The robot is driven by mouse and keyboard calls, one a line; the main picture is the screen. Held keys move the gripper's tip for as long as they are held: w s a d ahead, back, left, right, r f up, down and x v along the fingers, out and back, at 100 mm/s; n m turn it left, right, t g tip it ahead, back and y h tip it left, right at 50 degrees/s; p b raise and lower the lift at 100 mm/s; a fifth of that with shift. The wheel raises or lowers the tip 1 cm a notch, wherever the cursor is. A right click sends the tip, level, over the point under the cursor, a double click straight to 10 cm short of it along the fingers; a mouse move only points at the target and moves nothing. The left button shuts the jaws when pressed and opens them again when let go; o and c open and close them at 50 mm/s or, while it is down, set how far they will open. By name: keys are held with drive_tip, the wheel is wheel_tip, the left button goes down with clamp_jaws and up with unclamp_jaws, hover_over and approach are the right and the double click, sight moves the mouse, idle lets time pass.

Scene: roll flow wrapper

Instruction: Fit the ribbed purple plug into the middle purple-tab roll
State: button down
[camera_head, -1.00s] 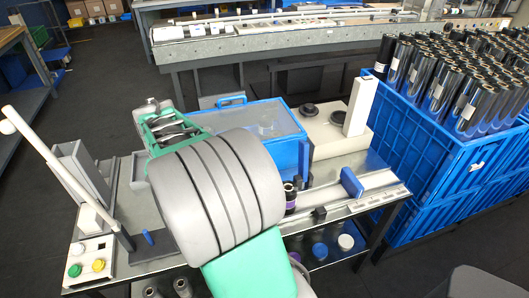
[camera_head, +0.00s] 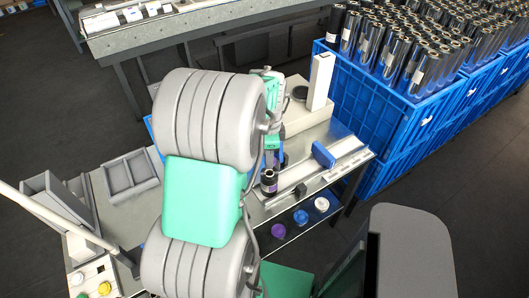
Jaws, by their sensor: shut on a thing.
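My gripper (camera_head: 271,152) points down over the right part of the bench, close above and behind a dark roll. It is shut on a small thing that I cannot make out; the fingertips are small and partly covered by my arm. The dark roll (camera_head: 268,184) stands upright at the bench's front edge with a purple band low on it. Other dark rolls (camera_head: 280,160) stand behind it, mostly hidden by the gripper, so I cannot tell which is the middle one. I cannot identify the ribbed purple plug.
Grey trays (camera_head: 130,176) stand at the bench's left. A blue block (camera_head: 323,155) sits on a pale rail right of the rolls. Purple (camera_head: 278,230), blue (camera_head: 300,216) and whitish (camera_head: 321,203) round pieces lie on the lower shelf. Blue crates (camera_head: 350,100) of rolls stand at right.

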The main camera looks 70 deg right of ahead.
wheel_tip(320, 180, down, 5)
drive_tip(key=b, duration=0.3)
drive_tip(key=shift+r, duration=0.15)
drive_tip(key=shift+w, duration=0.1)
idle(1.1)
drive_tip(key=shift+r+p, duration=0.15)
drive_tip(key=shift+p, duration=0.2)
drive_tip(key=shift+r+p, duration=0.5)
drive_tip(key=shift+r, duration=0.2)
drive_tip(key=shift+r, duration=0.1)
idle(0.4)
drive_tip(key=shift+r+p, duration=0.65)
drive_tip(key=shift+r, duration=0.05)
idle(0.5)
